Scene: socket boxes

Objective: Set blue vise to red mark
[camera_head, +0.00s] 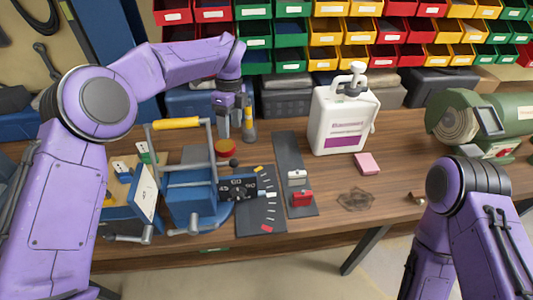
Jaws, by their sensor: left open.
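The blue vise (190,193) stands on the table left of centre, on a round blue base. A grey bar and a yellow-handled frame (177,124) show above it. A dark plate (252,213) beside the base carries a fan of marks: a yellow one (258,169), several pale ones, and the red mark (266,229) at the front end. A dark pointer piece (238,188) reaches from the vise over the plate. My left gripper (236,136) is open and points down behind the vise, above a red knob (226,147). My right gripper is out of view.
A grey strip (288,152) holds a red block (302,198). Coloured bins line the back.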

